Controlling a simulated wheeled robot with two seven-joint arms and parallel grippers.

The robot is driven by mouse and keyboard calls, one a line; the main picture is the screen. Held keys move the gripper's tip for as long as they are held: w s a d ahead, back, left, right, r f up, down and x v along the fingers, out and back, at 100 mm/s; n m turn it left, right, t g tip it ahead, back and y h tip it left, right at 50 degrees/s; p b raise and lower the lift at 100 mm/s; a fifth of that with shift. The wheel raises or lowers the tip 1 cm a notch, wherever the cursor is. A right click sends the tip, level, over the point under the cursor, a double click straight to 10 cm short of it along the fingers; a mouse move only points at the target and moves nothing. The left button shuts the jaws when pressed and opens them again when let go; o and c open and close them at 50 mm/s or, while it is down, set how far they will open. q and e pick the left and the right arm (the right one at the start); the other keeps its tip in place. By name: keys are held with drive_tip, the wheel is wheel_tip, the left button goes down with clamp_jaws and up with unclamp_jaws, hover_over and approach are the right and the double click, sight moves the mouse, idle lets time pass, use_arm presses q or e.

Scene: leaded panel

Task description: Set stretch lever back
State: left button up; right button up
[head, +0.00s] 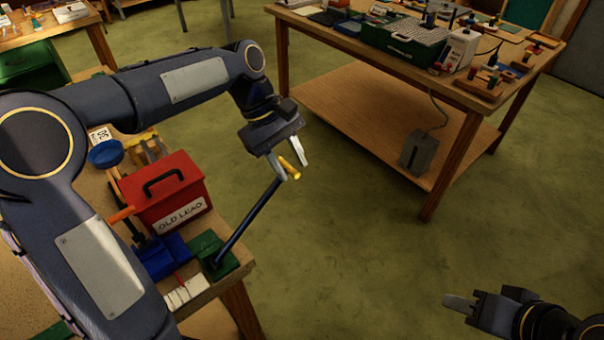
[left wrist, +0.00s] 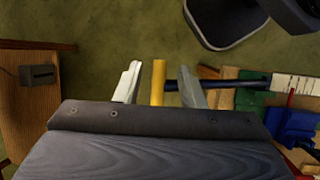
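The stretch lever (head: 247,223) is a dark blue rod rising at a slant from a green base (head: 213,253) at the bench corner. Its yellow crossways handle (head: 290,167) is at the upper end, out over the floor. My left gripper (head: 290,164) is at the handle with its fingers apart. The rod (left wrist: 225,83) runs off to the right past the right finger. My right gripper (head: 460,302) is far off at lower right; its finger gap is not clear.
A red "OLD LEAD" box (head: 166,192) stands on the bench close to the lever base. A large table (head: 380,60) with tools stands at the back; open green floor lies between.

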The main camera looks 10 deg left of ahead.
use_arm(q)
drive_tip(key=shift+x, duration=2.5)
clamp_jaws()
